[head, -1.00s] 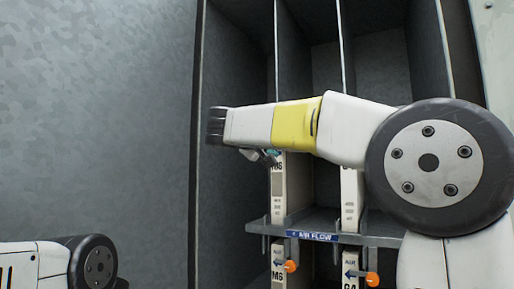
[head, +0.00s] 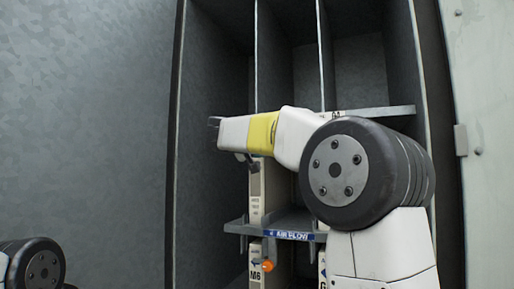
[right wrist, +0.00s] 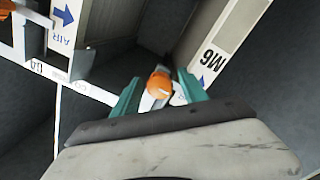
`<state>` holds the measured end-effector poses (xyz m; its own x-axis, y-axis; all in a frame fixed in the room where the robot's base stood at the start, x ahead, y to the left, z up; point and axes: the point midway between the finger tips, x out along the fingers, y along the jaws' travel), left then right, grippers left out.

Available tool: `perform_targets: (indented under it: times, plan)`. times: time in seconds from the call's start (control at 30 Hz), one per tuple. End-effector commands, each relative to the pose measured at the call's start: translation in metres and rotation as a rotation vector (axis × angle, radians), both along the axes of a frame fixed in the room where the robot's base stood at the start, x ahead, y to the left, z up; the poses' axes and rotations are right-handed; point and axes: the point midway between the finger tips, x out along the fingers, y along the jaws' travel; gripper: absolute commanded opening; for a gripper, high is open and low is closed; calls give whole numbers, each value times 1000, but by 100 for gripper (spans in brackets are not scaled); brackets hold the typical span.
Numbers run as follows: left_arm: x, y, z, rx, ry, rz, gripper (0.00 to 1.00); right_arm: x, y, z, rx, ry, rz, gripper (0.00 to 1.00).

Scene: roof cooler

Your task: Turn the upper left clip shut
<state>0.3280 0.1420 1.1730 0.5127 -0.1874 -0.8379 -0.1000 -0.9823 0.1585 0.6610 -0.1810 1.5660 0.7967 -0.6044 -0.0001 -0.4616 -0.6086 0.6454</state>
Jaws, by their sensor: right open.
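An orange clip knob (head: 267,265) sits at the rail below the blue AIR FLOW label, beside the white M6 panel (head: 256,275). In the right wrist view the same orange knob (right wrist: 159,84) appears between the teal fingers of my right gripper (right wrist: 160,93). The fingers are apart and no contact shows; I cannot tell the depth. In the head view my right arm reaches in from the right, its hand above the knob, and its fingers are mostly hidden. Only part of my left arm shows at the lower left; its gripper is out of view.
The tall grey cabinet has upright dividers (head: 262,60), an upper shelf edge (head: 375,111) and a lower rail (head: 240,227). A second orange knob (right wrist: 4,8) shows at the wrist view's corner. A pale door (head: 480,190) stands at the right. Plain grey wall fills the left.

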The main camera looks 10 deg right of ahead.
Motion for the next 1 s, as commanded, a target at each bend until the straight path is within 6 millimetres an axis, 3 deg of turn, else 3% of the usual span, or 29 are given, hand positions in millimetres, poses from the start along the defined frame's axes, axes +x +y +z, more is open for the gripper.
perform_targets:
  times: [0.13, 0.4, 1.0]
  plan:
    - [0, 0, 0, 0, 0, 0, 66, 0, 0, 0, 0, 0, 0, 49]
    - [0, 0, 0, 0, 0, 0, 66, 0, 0, 0, 0, 0, 0, 0]
    - [0, 0, 0, 0, 0, 0, 66, 0, 1, 1, -1, -2, 2, 0]
